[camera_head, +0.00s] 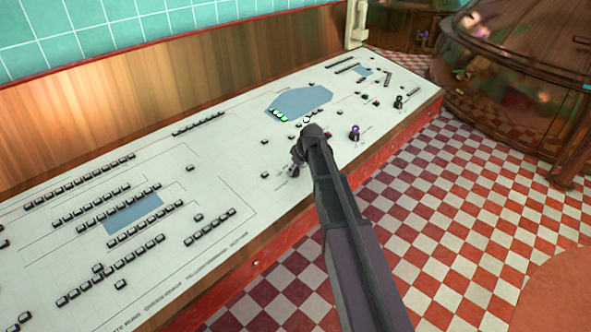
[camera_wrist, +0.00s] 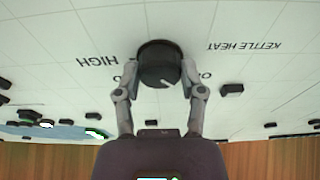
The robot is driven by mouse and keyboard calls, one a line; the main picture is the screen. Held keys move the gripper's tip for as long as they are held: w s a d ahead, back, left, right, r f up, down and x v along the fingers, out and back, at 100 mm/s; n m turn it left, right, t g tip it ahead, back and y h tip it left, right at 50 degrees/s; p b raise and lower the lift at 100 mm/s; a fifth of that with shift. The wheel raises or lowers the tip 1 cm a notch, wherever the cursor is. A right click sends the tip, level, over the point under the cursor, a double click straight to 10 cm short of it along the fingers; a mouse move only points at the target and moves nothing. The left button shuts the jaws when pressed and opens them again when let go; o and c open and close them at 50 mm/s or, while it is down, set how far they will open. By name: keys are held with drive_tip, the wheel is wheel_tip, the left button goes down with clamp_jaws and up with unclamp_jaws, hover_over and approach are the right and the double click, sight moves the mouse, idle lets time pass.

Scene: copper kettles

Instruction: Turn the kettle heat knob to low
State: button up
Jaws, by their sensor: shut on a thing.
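The kettle heat knob (camera_wrist: 158,60) is a round black knob on the white panel, in the upper middle of the wrist view. A short white pointer mark on it points toward the lower right of that picture. My gripper (camera_wrist: 159,75) has one finger on each side of the knob and is shut on it. In the head view my gripper (camera_head: 295,165) is at the panel's front edge, and my arm largely hides the knob.
The white control panel (camera_head: 60,250) carries many small black buttons. Two other knobs, one purple-topped (camera_head: 354,132) and one black (camera_head: 398,102), stand to the right. A wooden backboard (camera_head: 130,88) rises behind, and a large copper kettle (camera_head: 510,75) stands at the far right.

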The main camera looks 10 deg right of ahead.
drive_tip(key=shift+m, duration=0.5)
drive_tip(key=m+h, duration=0.1)
drive_tip(key=m, duration=0.3)
drive_tip(key=shift+m+h, duration=0.4)
drive_tip(key=shift+m, duration=1.6)
drive_tip(key=o, duration=1.2)
drive_tip(key=shift+c, duration=0.2)
drive_tip(key=shift+n, duration=0.3)
